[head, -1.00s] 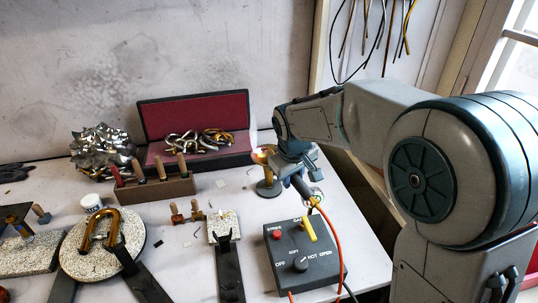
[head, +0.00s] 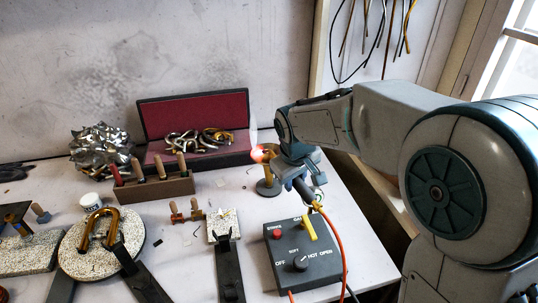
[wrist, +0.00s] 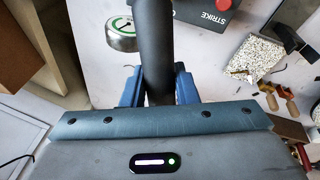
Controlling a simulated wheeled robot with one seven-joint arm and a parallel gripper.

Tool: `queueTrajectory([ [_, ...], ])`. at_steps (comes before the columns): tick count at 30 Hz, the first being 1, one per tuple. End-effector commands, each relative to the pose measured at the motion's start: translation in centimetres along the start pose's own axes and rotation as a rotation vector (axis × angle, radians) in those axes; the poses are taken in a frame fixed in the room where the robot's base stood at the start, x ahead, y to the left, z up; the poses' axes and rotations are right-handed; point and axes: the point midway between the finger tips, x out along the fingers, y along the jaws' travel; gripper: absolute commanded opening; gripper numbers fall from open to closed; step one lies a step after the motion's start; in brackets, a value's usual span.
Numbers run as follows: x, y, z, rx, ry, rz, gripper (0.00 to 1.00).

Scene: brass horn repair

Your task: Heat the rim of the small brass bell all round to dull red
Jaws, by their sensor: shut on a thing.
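The small brass bell (head: 262,153) sits on top of a short stand (head: 268,187) in the head view, just left of my wrist. Its visible rim glows orange-red; my wrist hides part of it, and I cannot see the far side. My gripper (wrist: 157,88) is shut on the dark cylindrical handle of a torch (wrist: 155,40) in the wrist view. In the head view an orange hose (head: 335,228) runs from the torch down past the control box. The bell is not identifiable in the wrist view.
A black control box (head: 303,257) stands in front of the stand. An open red-lined case (head: 195,117), a wooden tool block (head: 155,188) and a crumpled metal heap (head: 100,148) lie to the left. A speckled round board (head: 75,257) holds a brass tube.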

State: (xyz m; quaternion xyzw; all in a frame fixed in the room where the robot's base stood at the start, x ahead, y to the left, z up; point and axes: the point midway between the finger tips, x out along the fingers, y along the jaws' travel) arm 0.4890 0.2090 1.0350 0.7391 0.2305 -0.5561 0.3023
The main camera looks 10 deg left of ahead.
Motion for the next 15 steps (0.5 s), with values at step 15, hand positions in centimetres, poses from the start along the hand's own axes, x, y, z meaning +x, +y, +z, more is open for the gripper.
queueTrajectory([
  [15, -0.7, -0.9, 2.7, 0.001, 0.001, 0.001, 0.04],
])
